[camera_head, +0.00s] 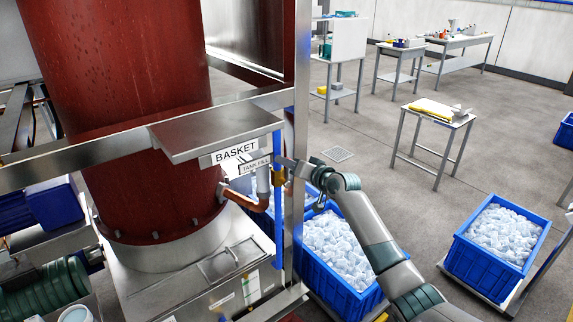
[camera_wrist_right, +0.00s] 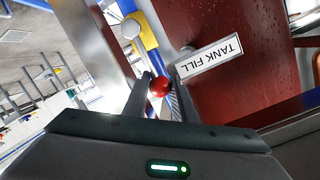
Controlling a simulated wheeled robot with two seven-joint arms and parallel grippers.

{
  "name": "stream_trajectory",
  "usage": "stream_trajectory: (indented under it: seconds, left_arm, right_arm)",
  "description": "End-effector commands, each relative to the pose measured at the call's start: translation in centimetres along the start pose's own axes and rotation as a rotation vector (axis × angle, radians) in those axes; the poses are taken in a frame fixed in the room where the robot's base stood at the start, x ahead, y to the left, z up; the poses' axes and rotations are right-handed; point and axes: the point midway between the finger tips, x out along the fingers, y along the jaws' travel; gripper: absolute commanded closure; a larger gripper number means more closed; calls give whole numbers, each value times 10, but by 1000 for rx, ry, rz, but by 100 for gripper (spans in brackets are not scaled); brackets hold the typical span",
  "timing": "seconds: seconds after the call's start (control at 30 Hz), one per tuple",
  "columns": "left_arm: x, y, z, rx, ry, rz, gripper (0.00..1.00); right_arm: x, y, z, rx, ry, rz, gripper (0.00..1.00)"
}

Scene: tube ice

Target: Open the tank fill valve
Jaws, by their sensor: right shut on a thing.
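The tank fill valve sits by the red tank (camera_head: 130,110), near a white "TANK FILL" label (camera_head: 255,168) that also shows upside down in the right wrist view (camera_wrist_right: 209,58). My right gripper (camera_head: 288,165) reaches in from the right past the metal post at the valve. In the right wrist view, the fingers of my right gripper (camera_wrist_right: 160,80) are shut on a red ball-shaped knob (camera_wrist_right: 159,87). In the head view the knob is hidden at the gripper. A copper pipe (camera_head: 245,199) bends below the label. My left gripper is out of view.
A metal upright post (camera_head: 296,100) stands close beside my right gripper. A steel shelf plate (camera_head: 215,130) with a "BASKET" label (camera_head: 236,151) lies above the valve. A blue crate of ice (camera_head: 340,250) is below my right arm; another (camera_head: 498,246) stands farther right.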

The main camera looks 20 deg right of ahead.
Motion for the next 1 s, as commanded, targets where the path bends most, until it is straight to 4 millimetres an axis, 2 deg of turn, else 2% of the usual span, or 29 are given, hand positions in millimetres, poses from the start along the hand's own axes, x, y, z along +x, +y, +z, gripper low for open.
stream_trajectory:
  seconds: [0.2,0.23,0.3,0.73,1.0]
  left_arm:
    - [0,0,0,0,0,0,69]
    - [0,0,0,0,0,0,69]
    - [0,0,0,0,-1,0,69]
    - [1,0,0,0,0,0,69]
    - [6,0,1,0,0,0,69]
  right_arm:
    - [0,0,-3,0,5,0,100]
    - [0,0,-3,0,5,0,71]
    - [0,0,-2,0,4,0,57]
    - [-3,0,0,-1,1,0,57]
    - [-23,2,1,-4,2,1,57]
